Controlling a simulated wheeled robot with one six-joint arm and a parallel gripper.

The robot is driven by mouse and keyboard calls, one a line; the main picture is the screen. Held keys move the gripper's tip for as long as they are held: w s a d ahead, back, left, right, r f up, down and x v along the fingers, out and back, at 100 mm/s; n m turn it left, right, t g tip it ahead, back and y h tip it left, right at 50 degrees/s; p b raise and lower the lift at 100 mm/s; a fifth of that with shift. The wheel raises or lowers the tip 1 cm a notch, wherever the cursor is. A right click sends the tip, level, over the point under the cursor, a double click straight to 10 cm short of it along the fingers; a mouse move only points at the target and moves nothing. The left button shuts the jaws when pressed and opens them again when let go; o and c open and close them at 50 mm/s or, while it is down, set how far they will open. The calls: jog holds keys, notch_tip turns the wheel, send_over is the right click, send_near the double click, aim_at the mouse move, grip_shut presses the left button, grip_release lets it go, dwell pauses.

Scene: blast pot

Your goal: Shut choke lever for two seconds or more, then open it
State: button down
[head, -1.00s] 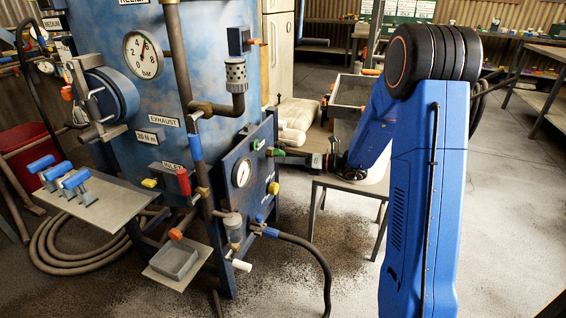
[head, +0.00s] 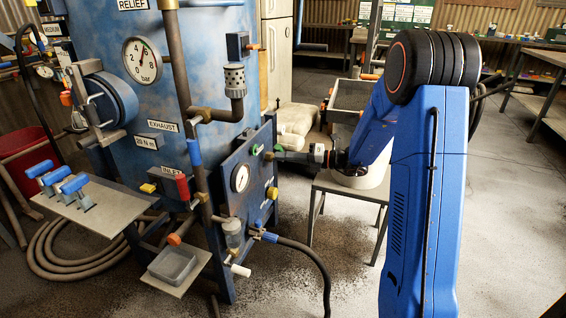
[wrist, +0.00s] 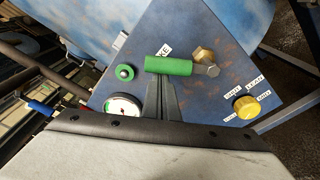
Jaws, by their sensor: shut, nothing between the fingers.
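The choke lever has a green cylindrical handle (wrist: 168,65) and lies across the blue panel in the wrist view, beside a brass fitting (wrist: 204,57). A label partly hidden behind it ends in "KE". My gripper (wrist: 160,82) is shut and empty, with its fingertips at the lower edge of the green handle. I cannot tell whether they touch it. In the head view my gripper (head: 278,155) reaches the right side of the blue panel (head: 240,205). The lever is mostly hidden there by the gripper and the panel's edge.
A round green knob (wrist: 124,72) and a gauge (wrist: 123,107) sit left of the lever, and a yellow knob (wrist: 247,107) right of it. The large blue pot (head: 190,90) stands behind the panel. A hose (head: 315,262) runs out below it. A stool (head: 340,187) stands beneath my forearm.

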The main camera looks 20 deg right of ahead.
jog(key=m, duration=0.1)
jog(key=w+d+r+m, duration=0.1)
jog(key=shift+w+r+m+y, duration=0.15)
jog(key=shift+m+y, duration=0.15)
jog(key=shift+w+d+r+m, duration=0.35)
jog(key=shift+w+m, duration=0.15)
jog(key=shift+m, duration=0.1)
jog(key=shift+w+d+r+m, duration=0.2)
jog(key=shift+w+d+m, duration=0.1)
jog(key=shift+w+m, duration=0.25)
jog(key=shift+d+r, duration=0.1)
